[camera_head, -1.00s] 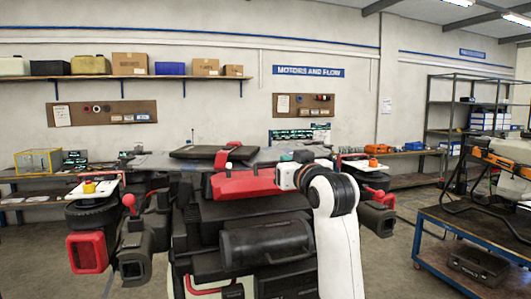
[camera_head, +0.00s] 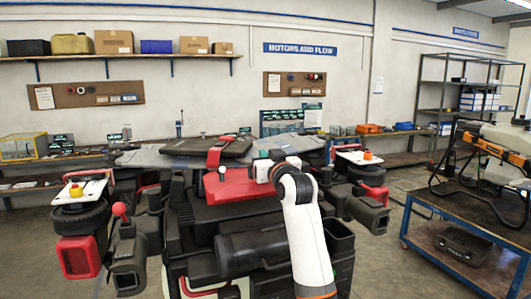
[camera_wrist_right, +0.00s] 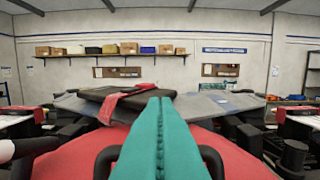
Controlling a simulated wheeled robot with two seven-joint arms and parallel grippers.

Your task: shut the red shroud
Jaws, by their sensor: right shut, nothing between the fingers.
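The red shroud (camera_head: 235,188) lies on top of the dark drone body (camera_head: 240,215), near the middle of the head view. Its red surface (camera_wrist_right: 75,155) also fills the lower part of the right wrist view. A black handle (camera_wrist_right: 212,155) shows there on both sides of my fingers. My right gripper (camera_head: 268,160) is at the shroud's far right edge in the head view. Its teal fingers (camera_wrist_right: 160,135) are shut with nothing between them, in front of the shroud. Whether they touch it I cannot tell. My left gripper is out of view.
Folded grey and black panels (camera_head: 205,147) lie behind the shroud. Drone arms with motors (camera_head: 80,215) stick out at both sides. A blue cart (camera_head: 465,235) stands at the right. A workbench (camera_head: 55,160) and wall shelf (camera_head: 120,54) are behind.

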